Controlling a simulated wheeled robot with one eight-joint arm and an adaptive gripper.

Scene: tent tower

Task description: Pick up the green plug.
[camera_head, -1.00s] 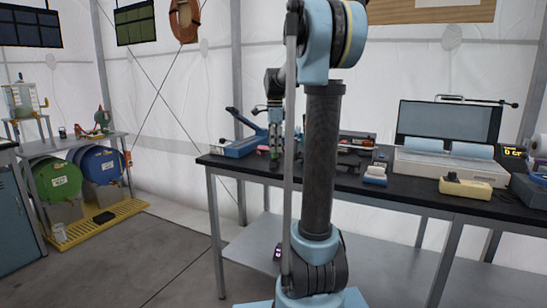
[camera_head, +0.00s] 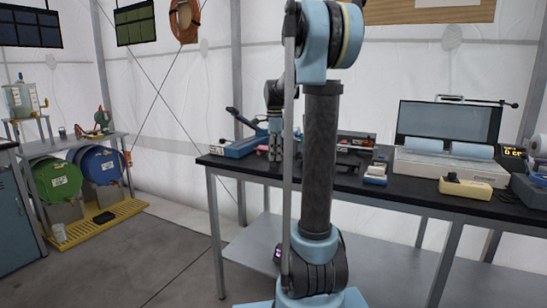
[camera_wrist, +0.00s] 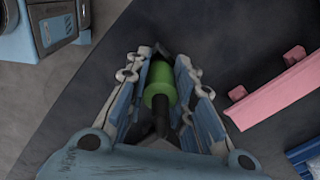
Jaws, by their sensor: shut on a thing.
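The green plug (camera_wrist: 159,86) is a small green cylinder with a dark, narrower part towards my palm. In the wrist view it sits between the two blue and grey fingers of my gripper (camera_wrist: 160,62), which are shut on it. In the head view my gripper (camera_head: 276,150) is at the left part of the black bench top, beside a blue device. The plug is too small or hidden to make out there. Whether it touches the bench is not clear.
A pink part (camera_wrist: 277,91) lies right of my gripper in the wrist view, with a blue thing at the lower right corner. The blue device (camera_head: 240,147) stands left of it on the bench (camera_head: 400,191). A yellow box (camera_head: 466,188) is farther right.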

